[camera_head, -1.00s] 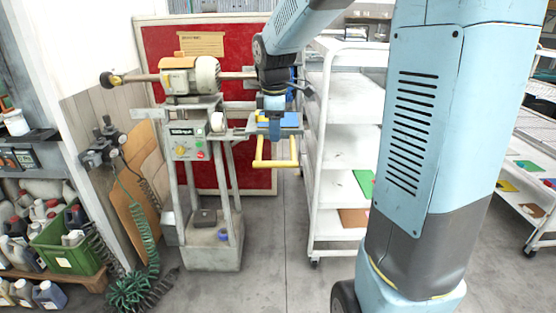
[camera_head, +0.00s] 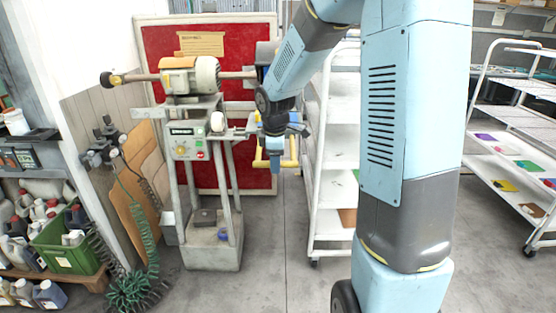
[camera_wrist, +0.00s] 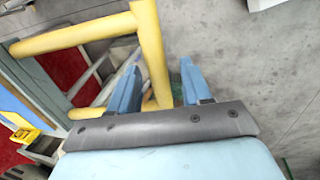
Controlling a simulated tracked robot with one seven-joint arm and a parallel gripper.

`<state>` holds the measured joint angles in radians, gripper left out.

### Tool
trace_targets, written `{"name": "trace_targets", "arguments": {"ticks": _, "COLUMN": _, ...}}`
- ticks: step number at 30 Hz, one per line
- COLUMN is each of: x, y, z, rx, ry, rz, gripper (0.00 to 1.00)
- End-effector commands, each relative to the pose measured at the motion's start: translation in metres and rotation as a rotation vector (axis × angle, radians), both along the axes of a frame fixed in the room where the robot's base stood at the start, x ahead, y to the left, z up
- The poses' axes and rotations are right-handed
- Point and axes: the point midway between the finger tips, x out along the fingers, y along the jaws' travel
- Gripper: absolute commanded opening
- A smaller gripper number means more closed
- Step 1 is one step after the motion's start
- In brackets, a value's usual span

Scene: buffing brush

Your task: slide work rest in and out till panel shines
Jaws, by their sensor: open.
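The buffing machine (camera_head: 186,131) stands on a pedestal with a motor (camera_head: 190,76) on top. The work rest's yellow handle (camera_head: 260,158) shows at the machine's right side, partly hidden by my arm. In the wrist view the yellow handle (camera_wrist: 152,52) is a bent bar. My gripper (camera_head: 275,158) points down at the handle. In the wrist view my gripper (camera_wrist: 160,70) is open, its blue fingers on either side of one handle bar; I cannot tell whether they touch it. The panel is mostly hidden behind my arm in the head view.
A white shelf cart (camera_head: 328,220) stands close to the right of the machine. A red board (camera_head: 240,110) stands behind it. Containers in a green crate (camera_head: 70,252) and a coiled green hose (camera_head: 135,285) are at left. Floor in front is free.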

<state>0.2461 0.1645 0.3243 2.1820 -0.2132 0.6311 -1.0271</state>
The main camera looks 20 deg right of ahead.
Motion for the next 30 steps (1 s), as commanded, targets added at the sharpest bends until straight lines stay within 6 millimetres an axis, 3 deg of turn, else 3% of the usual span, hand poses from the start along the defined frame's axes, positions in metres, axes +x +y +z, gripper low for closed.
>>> {"name": "trace_targets", "arguments": {"ticks": 5, "x": 0.0, "y": 0.0, "z": 0.0, "rx": 0.0, "ry": 0.0, "rz": 0.0, "gripper": 0.48}}
{"name": "trace_targets", "arguments": {"ticks": 20, "x": 0.0, "y": -0.001, "z": 0.0, "rx": 0.0, "ry": 0.001, "rz": -0.001, "gripper": 0.0}}
{"name": "trace_targets", "arguments": {"ticks": 29, "x": 0.0, "y": -0.001, "z": 0.0, "rx": 0.0, "ry": 0.001, "rz": -0.002, "gripper": 0.0}}
{"name": "trace_targets", "arguments": {"ticks": 30, "x": 0.0, "y": -0.014, "z": 0.0, "rx": 0.0, "ry": 0.0, "rz": -0.008, "gripper": 0.0}}
